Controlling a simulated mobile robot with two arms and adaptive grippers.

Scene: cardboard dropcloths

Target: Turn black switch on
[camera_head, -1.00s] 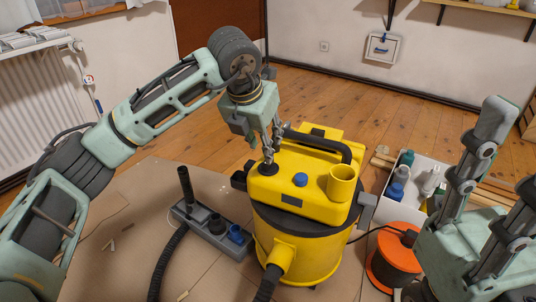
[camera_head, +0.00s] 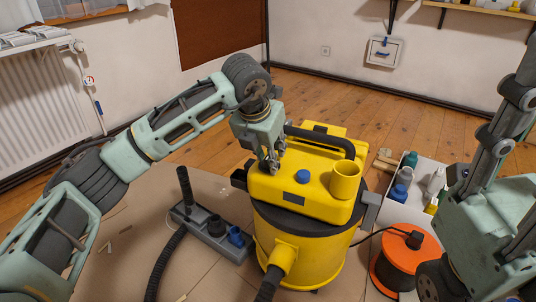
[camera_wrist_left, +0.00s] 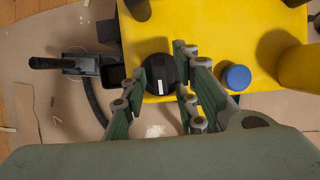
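The black switch (camera_wrist_left: 158,73) is a round black knob with a white mark, on top of the yellow vacuum cleaner (camera_head: 318,205). In the left wrist view its white mark points roughly up and down. My left gripper (camera_wrist_left: 162,70) is open, with a finger on either side of the knob; contact cannot be told. In the head view my left gripper (camera_head: 273,166) is low at the vacuum's left top and hides most of the knob.
A blue cap (camera_wrist_left: 236,77) and a yellow cylinder (camera_head: 345,178) stand to the right of the knob. A black handle (camera_head: 318,142) arches behind. A nozzle holder (camera_head: 207,230), an orange cable reel (camera_head: 402,266) and a white box of bottles (camera_head: 428,178) surround the vacuum.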

